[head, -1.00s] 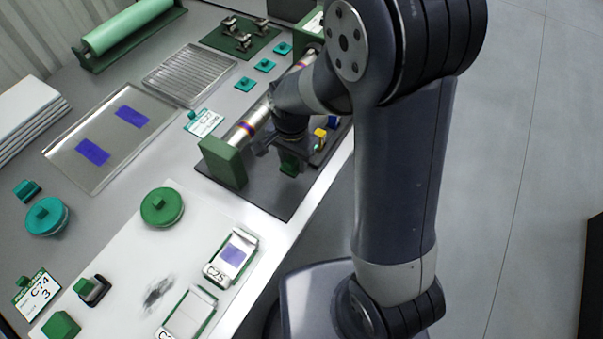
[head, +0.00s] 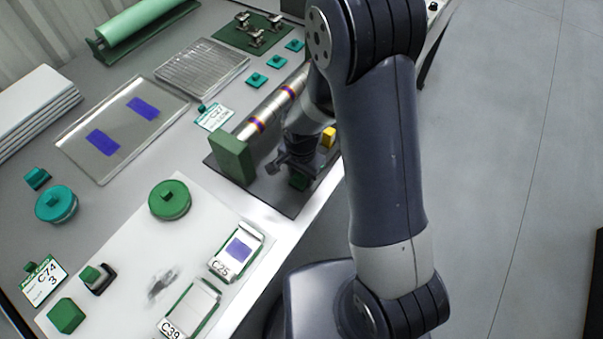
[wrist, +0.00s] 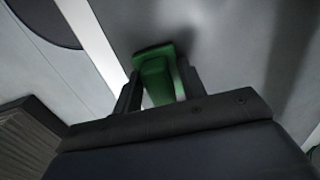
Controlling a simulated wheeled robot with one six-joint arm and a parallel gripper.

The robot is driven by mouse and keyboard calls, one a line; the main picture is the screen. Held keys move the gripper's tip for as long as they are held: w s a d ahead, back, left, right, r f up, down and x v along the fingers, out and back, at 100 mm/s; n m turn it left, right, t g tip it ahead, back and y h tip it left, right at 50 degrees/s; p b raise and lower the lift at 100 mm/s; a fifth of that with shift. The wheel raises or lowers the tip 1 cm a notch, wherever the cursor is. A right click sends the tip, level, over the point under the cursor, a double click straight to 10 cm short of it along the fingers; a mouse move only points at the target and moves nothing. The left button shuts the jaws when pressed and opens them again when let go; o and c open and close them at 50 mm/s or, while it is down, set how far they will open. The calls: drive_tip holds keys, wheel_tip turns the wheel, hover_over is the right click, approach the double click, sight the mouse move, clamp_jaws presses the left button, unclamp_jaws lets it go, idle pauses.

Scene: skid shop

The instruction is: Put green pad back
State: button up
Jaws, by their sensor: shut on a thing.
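My gripper (wrist: 155,88) is shut on a green piece (wrist: 157,72), which I take to be the green pad. In the wrist view it has a narrow body between the fingers and a wider far end, with a grey surface and a dark shadow beyond it. In the head view my gripper (head: 290,168) is over the dark base plate at the bench's right edge, and a bit of the green piece (head: 298,181) shows below it. Whether the piece touches the plate I cannot tell.
A metal rod with coloured bands (head: 272,112) and a green end block (head: 233,158) stand close to my gripper. A yellow block (head: 328,138) is partly behind my arm. A green round lidded piece (head: 170,200) and labelled holders (head: 238,252) lie on the white sheet (head: 130,240).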

drive_tip(key=o, duration=1)
drive_tip(key=shift+f, duration=0.15)
wheel_tip(320, 180, up, 12)
drive_tip(key=shift+r+p, duration=0.2)
drive_tip(key=shift+p, duration=0.2)
